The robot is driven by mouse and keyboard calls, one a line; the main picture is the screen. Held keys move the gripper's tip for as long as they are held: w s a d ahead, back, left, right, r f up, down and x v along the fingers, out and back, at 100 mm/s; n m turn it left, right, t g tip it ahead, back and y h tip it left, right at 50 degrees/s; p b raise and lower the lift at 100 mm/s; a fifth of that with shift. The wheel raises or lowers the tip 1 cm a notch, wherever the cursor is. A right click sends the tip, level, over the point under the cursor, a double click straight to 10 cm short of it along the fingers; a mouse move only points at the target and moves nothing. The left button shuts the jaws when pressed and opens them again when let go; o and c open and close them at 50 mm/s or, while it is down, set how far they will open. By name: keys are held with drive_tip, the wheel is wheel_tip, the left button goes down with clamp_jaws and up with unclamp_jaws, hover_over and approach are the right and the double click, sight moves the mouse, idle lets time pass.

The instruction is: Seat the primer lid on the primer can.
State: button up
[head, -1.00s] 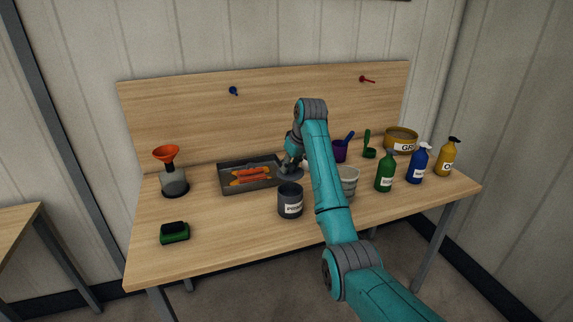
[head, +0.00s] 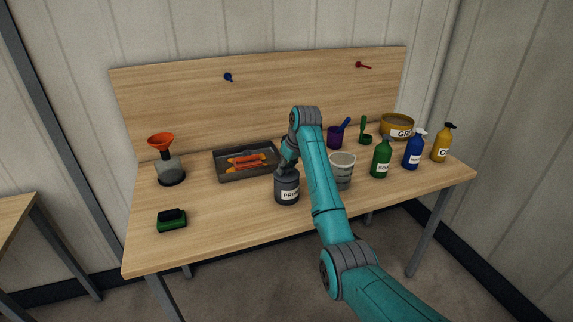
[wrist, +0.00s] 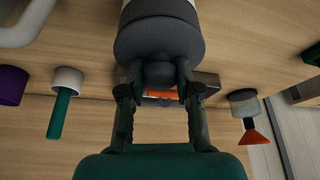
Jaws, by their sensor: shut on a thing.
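The primer can (head: 287,193) is a dark grey cylinder with a white label, upright near the front middle of the table. The primer lid (wrist: 160,38) is a dark grey disc with a round knob. My gripper (wrist: 158,92) is shut on the lid's knob, a finger on each side. In the head view my gripper (head: 288,160) is right above the can, with the lid (head: 287,174) at the can's top. The lid looks roughly centred and level. I cannot tell whether it is fully down or a small gap is left.
A grey tray (head: 222,175) with orange items is behind the can. A pale bucket (head: 343,172) stands close on its right. Several bottles (head: 381,160) stand right.

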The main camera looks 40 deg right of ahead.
drive_tip(key=shift+f, duration=0.25)
idle(0.6)
drive_tip(key=o, duration=1.1)
drive_tip(key=v, duration=1.2)
drive_tip(key=shift+s+f, duration=0.1)
